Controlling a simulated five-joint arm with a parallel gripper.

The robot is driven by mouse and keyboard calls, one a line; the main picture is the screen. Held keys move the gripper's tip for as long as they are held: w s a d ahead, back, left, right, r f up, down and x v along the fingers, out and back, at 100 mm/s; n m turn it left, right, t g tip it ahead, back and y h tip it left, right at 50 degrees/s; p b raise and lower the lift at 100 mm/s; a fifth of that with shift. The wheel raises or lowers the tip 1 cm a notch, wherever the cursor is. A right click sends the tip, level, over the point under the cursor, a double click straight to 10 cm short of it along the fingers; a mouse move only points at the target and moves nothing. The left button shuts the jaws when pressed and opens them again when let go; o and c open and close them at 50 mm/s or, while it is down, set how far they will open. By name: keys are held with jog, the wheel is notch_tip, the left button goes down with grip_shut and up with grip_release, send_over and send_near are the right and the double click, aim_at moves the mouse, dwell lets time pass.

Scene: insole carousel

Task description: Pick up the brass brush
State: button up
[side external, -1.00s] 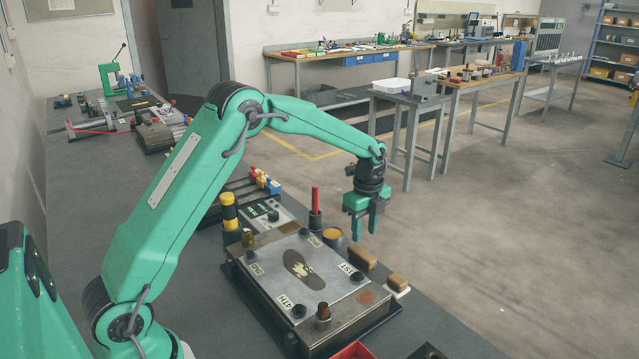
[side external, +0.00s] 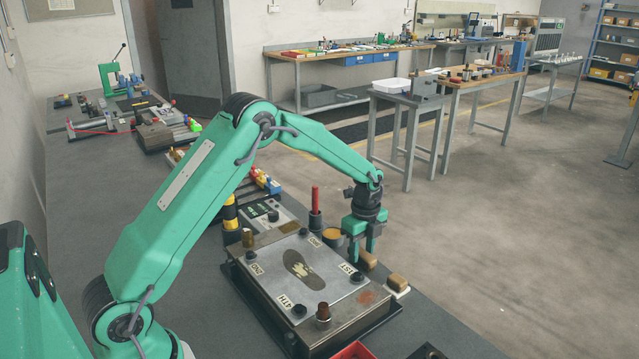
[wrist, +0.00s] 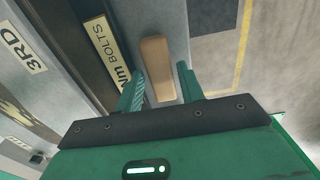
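A tan wooden-backed block, which I take for the brass brush (side external: 369,262), lies at the far right edge of the metal fixture, by the bench edge. Its bristles are not visible. My gripper (side external: 362,254) points down over it and partly hides it in the side view. In the wrist view the brush (wrist: 156,58) reaches in between the two green fingers of my gripper (wrist: 160,72). The fingers are apart, one on each side, with gaps visible.
The metal fixture (side external: 265,268) with its plate and knobs stands left of my gripper. A second tan block (side external: 397,281) sits nearer the camera. A red-handled tool (side external: 315,200) stands upright and a brass-coloured round cup (side external: 331,236) is close by. The floor is open to the right.

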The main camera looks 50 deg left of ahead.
jog(key=shift+f, duration=0.85)
jog(key=c, duration=0.8)
